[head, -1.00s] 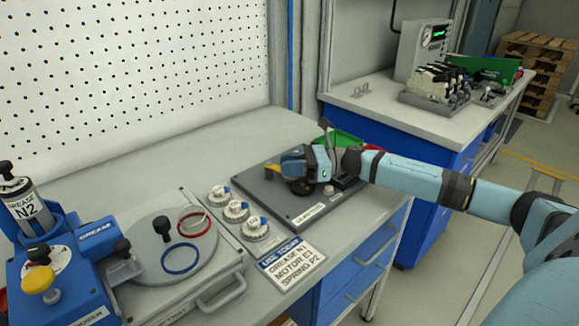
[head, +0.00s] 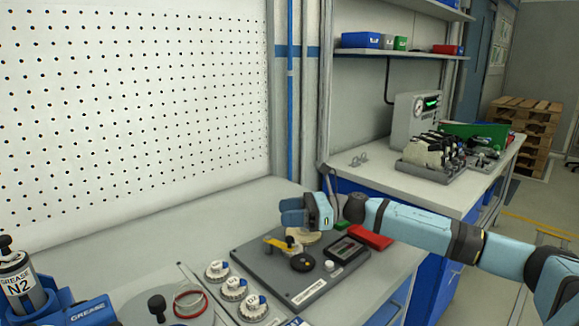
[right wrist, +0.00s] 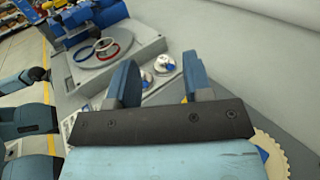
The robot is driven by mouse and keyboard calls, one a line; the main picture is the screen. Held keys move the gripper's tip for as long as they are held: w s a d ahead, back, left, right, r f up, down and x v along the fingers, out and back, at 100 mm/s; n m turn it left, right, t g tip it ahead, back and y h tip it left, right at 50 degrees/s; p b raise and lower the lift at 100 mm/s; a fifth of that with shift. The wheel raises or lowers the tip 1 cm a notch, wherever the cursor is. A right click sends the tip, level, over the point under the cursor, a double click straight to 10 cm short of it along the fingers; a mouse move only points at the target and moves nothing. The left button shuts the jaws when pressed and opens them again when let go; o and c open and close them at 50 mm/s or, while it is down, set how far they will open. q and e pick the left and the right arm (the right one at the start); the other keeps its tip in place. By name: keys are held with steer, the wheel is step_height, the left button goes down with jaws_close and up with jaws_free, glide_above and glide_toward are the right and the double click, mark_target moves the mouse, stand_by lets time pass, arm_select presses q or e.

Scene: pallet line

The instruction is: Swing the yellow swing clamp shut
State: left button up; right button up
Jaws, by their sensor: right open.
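The yellow swing clamp (head: 277,244) is a short flat arm on a dark grey fixture plate (head: 262,271) on the bench. It lies beside a cream disc (head: 303,238), with a black knob (head: 302,263) in front. My right gripper (head: 291,212) is above and behind the clamp, apart from it, with its blue fingers pointing left. In the right wrist view the fingers (right wrist: 160,85) are spread with nothing gripped. A sliver of yellow shows by one finger, and the toothed cream disc (right wrist: 270,150) shows at the lower right. My left gripper is out of view.
A red block (head: 370,237) and a dark rectangular part (head: 347,250) sit at the plate's right. Several white and blue dials (head: 234,287) stand left of the plate. The perforated wall (head: 130,110) rises behind; the bench behind the plate is bare.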

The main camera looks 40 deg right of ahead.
mark_target(289, 237)
step_height(289, 237, up, 12)
steer(key=p, duration=0.1)
steer(key=shift+r, duration=0.25)
